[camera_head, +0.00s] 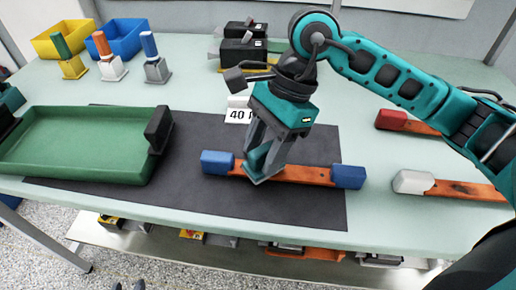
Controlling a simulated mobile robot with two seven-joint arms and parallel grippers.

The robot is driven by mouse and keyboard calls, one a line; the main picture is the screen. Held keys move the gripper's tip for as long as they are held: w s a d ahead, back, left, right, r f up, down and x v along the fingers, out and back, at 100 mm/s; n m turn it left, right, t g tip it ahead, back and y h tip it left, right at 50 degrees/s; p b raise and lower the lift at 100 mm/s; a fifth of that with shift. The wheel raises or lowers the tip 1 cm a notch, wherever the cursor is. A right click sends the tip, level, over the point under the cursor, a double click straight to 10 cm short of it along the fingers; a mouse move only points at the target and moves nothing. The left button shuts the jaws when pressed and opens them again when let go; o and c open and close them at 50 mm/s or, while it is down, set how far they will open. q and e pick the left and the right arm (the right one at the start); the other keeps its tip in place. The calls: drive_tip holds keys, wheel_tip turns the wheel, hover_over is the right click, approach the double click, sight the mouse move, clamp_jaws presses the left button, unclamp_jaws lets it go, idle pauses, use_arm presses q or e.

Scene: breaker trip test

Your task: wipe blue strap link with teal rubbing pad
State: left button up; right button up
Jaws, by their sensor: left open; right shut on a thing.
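The blue strap link is a copper-orange bar (308,174) with a blue block at each end, lying flat on the dark mat (200,200). My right gripper (262,164) points down over the bar, left of its middle, and is shut on the teal rubbing pad (257,160). The pad is at the bar's top face and seems to touch it. The gripper and pad hide part of the bar. My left gripper does not show clearly; only a cut-off teal piece (10,98) is at the left edge.
A green tray (80,182) with black end handles stands at left. A red-ended link (392,120) and a white-ended link (414,182) lie at right. Several colour-handled stamp-like tools, yellow and blue bins (120,38), black devices (244,50) and a "40" card (237,115) stand behind.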

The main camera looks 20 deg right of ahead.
sight(289, 179)
drive_tip(key=shift+s+d+f+b, duration=0.15)
drive_tip(key=shift+s+d+b, duration=0.35)
drive_tip(key=shift+d, duration=0.35)
drive_tip(key=shift+s+d+f+b, duration=0.15)
drive_tip(key=shift+s+d+b, duration=0.35)
drive_tip(key=shift+d, duration=0.35)
drive_tip(key=shift+s+d+b, duration=0.3)
drive_tip(key=shift+s+d, duration=0.15)
drive_tip(key=shift+d, duration=0.2)
drive_tip(key=shift+s+d+r, duration=0.2)
drive_tip(key=shift+s+d, duration=0.05)
drive_tip(key=shift+d, duration=0.15)
wheel_tip(289, 179, up, 6)
drive_tip(key=p, duration=0.3)
drive_tip(key=shift+w+r, duration=0.1)
